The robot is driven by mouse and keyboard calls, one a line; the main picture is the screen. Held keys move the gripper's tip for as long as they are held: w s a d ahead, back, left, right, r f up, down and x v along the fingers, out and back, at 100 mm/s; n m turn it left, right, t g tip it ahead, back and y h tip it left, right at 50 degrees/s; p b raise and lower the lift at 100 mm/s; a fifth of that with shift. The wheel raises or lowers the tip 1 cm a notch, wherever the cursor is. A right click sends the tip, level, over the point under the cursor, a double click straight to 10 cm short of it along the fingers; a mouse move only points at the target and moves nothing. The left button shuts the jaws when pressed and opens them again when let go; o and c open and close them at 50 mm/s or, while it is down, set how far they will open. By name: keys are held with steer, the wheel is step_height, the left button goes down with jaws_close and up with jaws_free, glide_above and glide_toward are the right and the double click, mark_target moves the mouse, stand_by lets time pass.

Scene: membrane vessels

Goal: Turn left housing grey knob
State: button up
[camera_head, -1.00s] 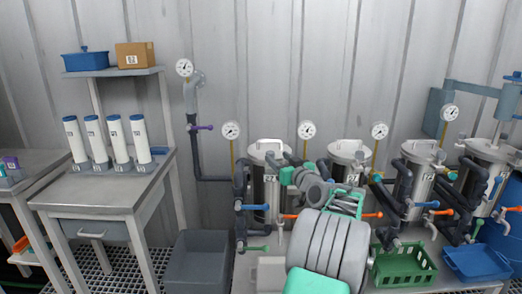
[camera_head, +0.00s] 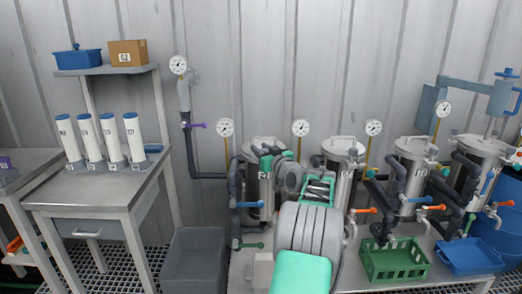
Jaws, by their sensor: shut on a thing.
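The left housing (camera_head: 259,190) is a steel cylinder with a lid and handle, standing at the left end of the row of vessels. My gripper (camera_head: 267,161), dark with green parts, is at the upper right side of this housing, just below its lid. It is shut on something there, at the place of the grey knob. The knob itself is hidden behind the gripper and too small to make out. My grey and green arm covers the area to the right of the housing.
More steel housings (camera_head: 342,168) with dark pipes and coloured valve handles stand to the right. A green basket (camera_head: 396,265) and a blue tray (camera_head: 466,258) sit in front. Round gauges (camera_head: 225,127) rise behind. A grey bin (camera_head: 193,262) is at lower left, beside a steel table (camera_head: 98,190).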

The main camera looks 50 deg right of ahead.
jaws_close()
steer(key=shift+f+n+y+b, duration=0.15)
steer(key=shift+n+y+b, duration=0.15)
steer(key=shift+y, duration=0.2)
steer(key=shift+a+n+t+y+b, duration=0.2)
steer(key=shift+n+t+y+b, duration=0.1)
steer(key=shift+n+y, duration=0.3)
steer(key=o, duration=0.6)
jaws_free()
steer(key=shift+o, duration=0.2)
steer(key=shift+s, duration=0.1)
steer(key=v, duration=0.7)
steer(key=shift+s, duration=0.35)
